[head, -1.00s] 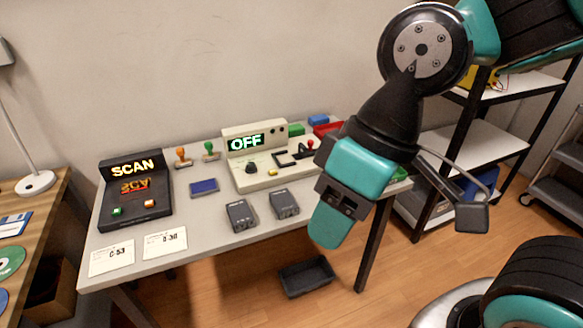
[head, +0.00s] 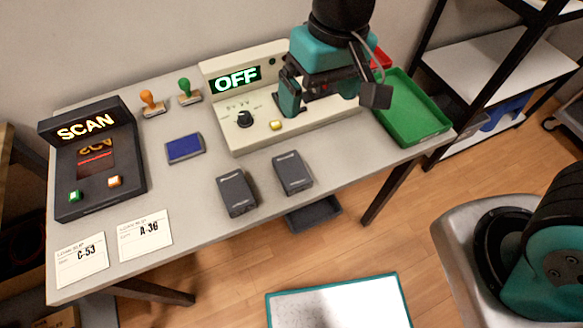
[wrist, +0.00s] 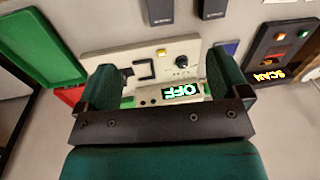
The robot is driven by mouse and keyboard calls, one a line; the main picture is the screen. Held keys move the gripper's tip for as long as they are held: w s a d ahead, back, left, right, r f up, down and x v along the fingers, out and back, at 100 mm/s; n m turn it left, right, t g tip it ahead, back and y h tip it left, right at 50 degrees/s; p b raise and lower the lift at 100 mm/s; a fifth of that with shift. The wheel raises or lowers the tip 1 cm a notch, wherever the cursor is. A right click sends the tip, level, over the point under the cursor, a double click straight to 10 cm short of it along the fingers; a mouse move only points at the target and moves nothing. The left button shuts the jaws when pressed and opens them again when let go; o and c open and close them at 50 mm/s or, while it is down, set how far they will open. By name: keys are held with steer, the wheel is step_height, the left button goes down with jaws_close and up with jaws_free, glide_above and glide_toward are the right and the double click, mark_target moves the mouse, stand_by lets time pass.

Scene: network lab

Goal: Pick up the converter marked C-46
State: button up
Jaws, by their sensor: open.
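Two dark grey box-shaped converters lie side by side near the table's front edge in the head view: a left one (head: 236,193) and a right one (head: 292,173). No C-46 marking is legible on either. Both also show, cut off, at the top of the wrist view, one near the middle (wrist: 160,11) and one to its right (wrist: 212,8). My gripper (head: 322,100) is open and empty over the right part of the cream OFF device, behind the converters. Its two teal fingers (wrist: 165,78) stand wide apart in the wrist view.
The cream OFF device (head: 226,122) stands behind the converters. A green tray (head: 432,134) is at the right. The black SCAN unit (head: 110,190), a blue pad (head: 184,149), two stamps and cards C-53 (head: 82,262) and A-36 (head: 145,235) are at the left. Table around the converters is clear.

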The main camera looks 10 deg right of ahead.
steer(key=m+h, duration=0.1)
steer(key=h, duration=0.1)
glide_above(292, 169)
step_height(292, 169, down, 6)
step_height(292, 169, down, 12)
steer(key=shift+w+r, duration=0.15)
steer(key=shift+r, duration=0.05)
steer(key=shift+f+p, duration=0.5)
steer(key=shift+f, duration=2.65)
steer(key=c, duration=1.2)
steer(key=shift+o, duration=0.2)
steer(key=shift+r, duration=0.1)
